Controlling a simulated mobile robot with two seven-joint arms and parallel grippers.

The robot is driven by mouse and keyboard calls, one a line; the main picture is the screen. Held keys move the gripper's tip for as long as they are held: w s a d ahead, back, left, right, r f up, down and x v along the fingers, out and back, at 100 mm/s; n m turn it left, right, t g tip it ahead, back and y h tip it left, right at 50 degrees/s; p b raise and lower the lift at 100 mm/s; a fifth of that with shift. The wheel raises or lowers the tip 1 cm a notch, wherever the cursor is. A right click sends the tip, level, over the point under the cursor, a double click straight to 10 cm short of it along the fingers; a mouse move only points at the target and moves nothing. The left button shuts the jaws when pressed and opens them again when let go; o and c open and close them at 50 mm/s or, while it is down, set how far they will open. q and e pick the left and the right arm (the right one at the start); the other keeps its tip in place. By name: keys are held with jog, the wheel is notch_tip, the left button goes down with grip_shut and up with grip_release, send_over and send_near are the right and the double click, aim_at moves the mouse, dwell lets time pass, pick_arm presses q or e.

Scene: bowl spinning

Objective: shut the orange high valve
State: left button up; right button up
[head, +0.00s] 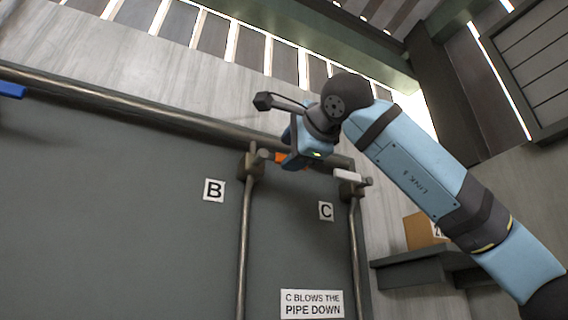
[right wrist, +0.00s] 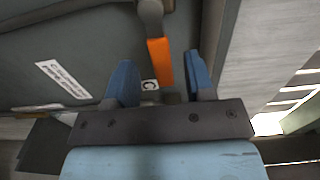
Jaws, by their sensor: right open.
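The orange valve handle (head: 280,157) shows as a small patch at the top of the pipe beside label B, mostly hidden by my right gripper (head: 297,150) in the head view. In the right wrist view the orange handle (right wrist: 160,62) hangs from a grey fitting (right wrist: 150,15), and its lower end appears in the gap between the two blue fingers of my right gripper (right wrist: 161,80). The fingers are apart, with dark space on both sides of the handle. I cannot tell how deep it sits between them. My left gripper is not in view.
A white handle (head: 348,175) sits on the pipe by label C (head: 326,211), close right of my gripper. A blue handle (head: 12,89) is at the far left. A thick horizontal pipe (head: 130,103) crosses the grey panel. A cardboard box (head: 420,230) stands on a dark shelf (head: 420,267).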

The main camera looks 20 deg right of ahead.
jog(key=s+b, duration=0.2)
jog(key=s, duration=0.8)
jog(key=shift+d, duration=0.2)
jog(key=shift+w, duration=0.1)
